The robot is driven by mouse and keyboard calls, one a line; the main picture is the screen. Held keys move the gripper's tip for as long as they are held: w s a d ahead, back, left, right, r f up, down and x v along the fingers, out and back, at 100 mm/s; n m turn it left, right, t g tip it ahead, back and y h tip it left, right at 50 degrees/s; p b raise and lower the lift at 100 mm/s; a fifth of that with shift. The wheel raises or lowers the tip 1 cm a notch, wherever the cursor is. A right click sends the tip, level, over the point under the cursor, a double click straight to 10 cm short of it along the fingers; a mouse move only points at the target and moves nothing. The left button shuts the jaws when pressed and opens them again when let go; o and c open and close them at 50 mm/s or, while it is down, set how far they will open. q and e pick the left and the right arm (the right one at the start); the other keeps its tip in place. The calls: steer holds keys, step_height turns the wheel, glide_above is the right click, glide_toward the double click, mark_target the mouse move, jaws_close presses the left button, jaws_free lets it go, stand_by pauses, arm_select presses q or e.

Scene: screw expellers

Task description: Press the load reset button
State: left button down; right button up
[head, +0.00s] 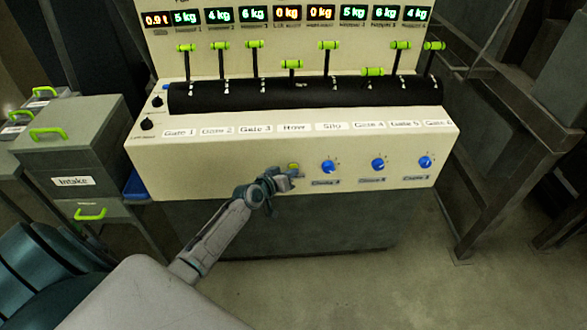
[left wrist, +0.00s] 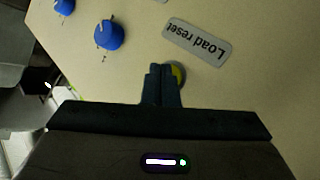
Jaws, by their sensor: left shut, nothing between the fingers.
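The load reset button is a small round yellow button on the front of the cream control panel. In the left wrist view the button (left wrist: 178,72) shows partly behind my fingertips, beside the upside-down "Load reset" label (left wrist: 197,42). In the head view the button (head: 293,166) shows just above my left gripper (head: 286,178). My left gripper is shut and empty, and in the left wrist view its fingertips (left wrist: 162,72) overlap the button's edge. I cannot tell whether they touch it. My right gripper is not in view.
Blue knobs (head: 328,167) sit right of the button on the control panel (head: 230,178). Above are labelled levers with green handles (head: 291,64) and weight displays. A grey "Intake" cabinet (head: 70,150) stands left. A dark metal frame (head: 500,180) stands right, with bare floor before it.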

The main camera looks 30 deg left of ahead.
arm_select(q)
steer(key=shift+w+a, duration=0.1)
steer(key=shift+w, duration=0.1)
stand_by(0.5)
steer(key=shift+s+d, duration=0.5)
steer(key=shift+s, duration=0.25)
steer(key=shift+p, duration=0.3)
steer(key=s+d+p, duration=0.1)
steer(key=s, duration=0.1)
steer(key=s+d+p, duration=0.1)
steer(key=s, duration=0.1)
steer(key=shift+d, duration=0.4)
